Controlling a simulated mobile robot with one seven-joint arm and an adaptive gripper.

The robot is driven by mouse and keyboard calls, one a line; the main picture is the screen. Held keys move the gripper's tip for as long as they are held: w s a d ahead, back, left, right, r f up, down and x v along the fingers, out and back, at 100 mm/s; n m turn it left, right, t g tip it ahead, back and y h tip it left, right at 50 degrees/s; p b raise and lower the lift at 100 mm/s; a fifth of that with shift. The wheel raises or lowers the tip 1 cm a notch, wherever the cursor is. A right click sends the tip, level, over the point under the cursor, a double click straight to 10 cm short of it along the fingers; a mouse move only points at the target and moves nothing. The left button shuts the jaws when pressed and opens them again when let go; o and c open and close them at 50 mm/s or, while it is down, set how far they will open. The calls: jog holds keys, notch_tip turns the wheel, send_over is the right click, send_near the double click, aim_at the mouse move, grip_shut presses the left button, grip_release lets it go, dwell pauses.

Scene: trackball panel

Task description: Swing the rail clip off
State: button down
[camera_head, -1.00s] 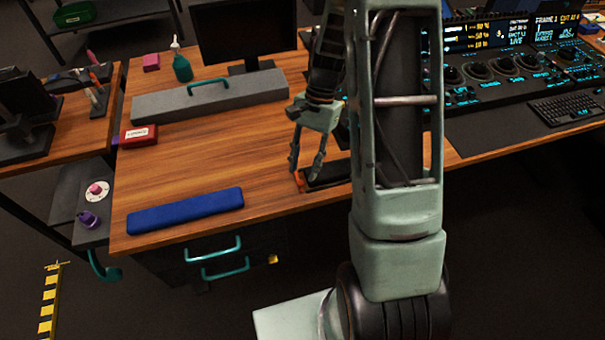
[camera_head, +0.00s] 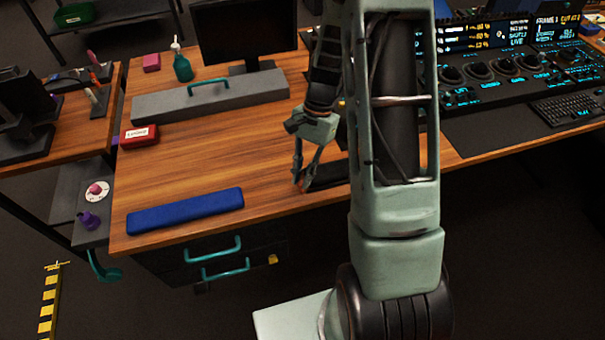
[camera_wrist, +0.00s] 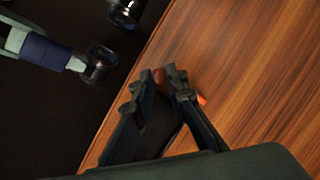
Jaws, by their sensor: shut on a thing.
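My gripper (camera_head: 303,182) is low at the desk's front edge, at the left end of a dark flat panel (camera_head: 328,174). My arm hides the right part of the panel.
A blue bar (camera_head: 186,210) lies on the desk at the front left. A grey case with a teal handle (camera_head: 209,86), a red box (camera_head: 140,135) and a monitor (camera_head: 243,30) stand farther back. A control console (camera_head: 505,75) is at the right. The wooden desktop (camera_head: 220,150) between is clear.

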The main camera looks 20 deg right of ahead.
jog(key=shift+a, duration=0.1)
dwell(0.3)
jog(key=a+m, duration=0.1)
jog(key=a+m+t, duration=0.1)
jog(key=m, duration=0.1)
jog(key=shift+m+y, duration=0.3)
jog(key=shift+y, duration=0.1)
jog(key=a+m+t, duration=0.1)
jog(key=m, duration=0.1)
jog(key=w+a+m, duration=0.1)
jog(key=m, duration=0.1)
jog(key=shift+w+a+m+t+y, duration=0.1)
jog(key=shift+a+m+t+y, duration=0.05)
jog(key=shift+m+t+y, duration=0.2)
jog(key=m, duration=0.1)
jog(key=w+a+m+t, duration=0.1)
jog(key=m, duration=0.1)
jog(key=m+t, duration=0.1)
jog(key=shift+w+a, duration=0.35)
jog(key=shift+w+a+m+t+h, duration=0.3)
jog(key=shift+w+m, duration=0.15)
jog(key=shift+m, duration=0.45)
jog(key=shift+w+a+m+t+h, duration=0.2)
jog(key=shift+w+m, duration=0.25)
jog(key=shift+m, duration=0.4)
jog(key=c, duration=1.9)
grip_release()
